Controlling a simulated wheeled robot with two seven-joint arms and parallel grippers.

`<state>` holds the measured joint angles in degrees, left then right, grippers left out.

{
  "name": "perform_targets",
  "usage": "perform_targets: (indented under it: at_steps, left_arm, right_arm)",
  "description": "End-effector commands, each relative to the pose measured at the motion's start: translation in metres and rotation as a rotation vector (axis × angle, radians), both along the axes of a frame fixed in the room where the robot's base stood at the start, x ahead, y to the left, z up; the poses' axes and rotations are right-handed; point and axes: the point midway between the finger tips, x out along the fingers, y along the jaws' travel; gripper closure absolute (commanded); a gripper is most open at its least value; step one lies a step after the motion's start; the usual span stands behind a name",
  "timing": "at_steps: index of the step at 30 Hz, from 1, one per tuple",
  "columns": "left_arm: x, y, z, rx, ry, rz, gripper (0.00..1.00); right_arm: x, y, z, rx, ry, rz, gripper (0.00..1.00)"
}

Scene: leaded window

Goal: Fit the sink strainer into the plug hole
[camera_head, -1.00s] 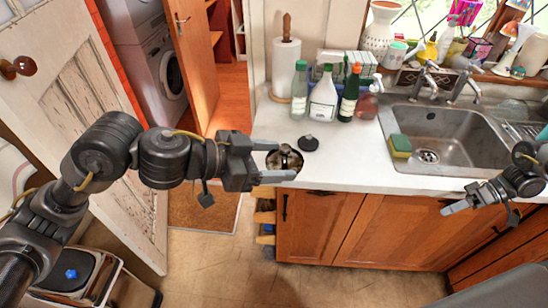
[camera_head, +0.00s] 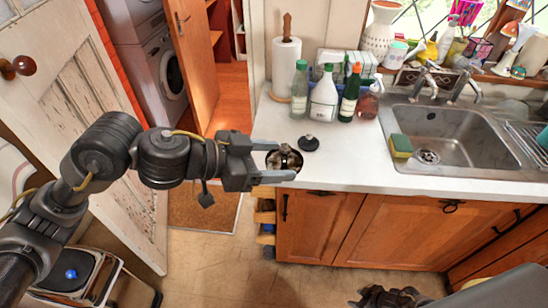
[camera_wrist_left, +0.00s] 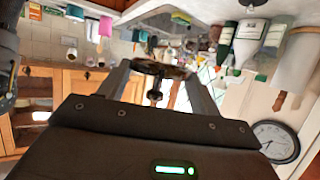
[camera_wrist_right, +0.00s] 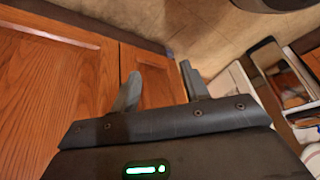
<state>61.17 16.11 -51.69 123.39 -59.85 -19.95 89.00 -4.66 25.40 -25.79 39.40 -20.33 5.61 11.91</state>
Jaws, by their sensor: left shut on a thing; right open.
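My left gripper (camera_head: 276,162) is shut on the sink strainer (camera_head: 286,160), a round metal piece with a central knob. It holds the strainer near the counter's left front corner. In the left wrist view, the strainer (camera_wrist_left: 158,70) sits between the fingertips, with its stem toward the palm. The plug hole (camera_head: 427,156) is in the sink basin floor, to the right and well apart from the strainer. My right gripper (camera_wrist_right: 158,88) is open and empty, in front of the wooden cabinet doors; only a dark part of that arm shows at the head view's bottom edge.
A black plug (camera_head: 309,143) lies on the white counter (camera_head: 350,165) beside the strainer. A green and yellow sponge (camera_head: 401,146) sits on the basin's left edge. Several bottles (camera_head: 323,97), a paper roll (camera_head: 286,68) and the taps (camera_head: 426,78) stand along the back.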

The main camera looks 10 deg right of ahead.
Motion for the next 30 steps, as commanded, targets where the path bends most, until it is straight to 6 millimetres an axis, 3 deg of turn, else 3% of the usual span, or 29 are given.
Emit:
perform_targets:
  at_steps: [1,6,12,18,30]
  left_arm:
    - [0.0,0.0,0.0,0.0,0.0,0.0,0.59]
    - [0.0,0.0,0.0,0.0,0.0,0.0,0.59]
    - [0.0,0.0,0.0,0.0,0.0,-0.001,0.59]
    - [0.0,0.0,0.0,0.0,0.0,-0.001,0.59]
    - [0.0,0.0,0.0,0.0,0.0,0.0,0.59]
  right_arm:
    - [-0.024,0.021,-0.015,-0.02,0.032,-0.037,0.54]
    - [-0.096,0.062,-0.046,-0.116,0.151,-0.142,0.54]
    - [-0.161,0.094,-0.06,-0.18,0.273,-0.215,0.54]
    - [-0.188,0.106,-0.062,-0.205,0.33,-0.242,0.54]
    - [-0.191,0.107,-0.062,-0.208,0.337,-0.245,0.54]
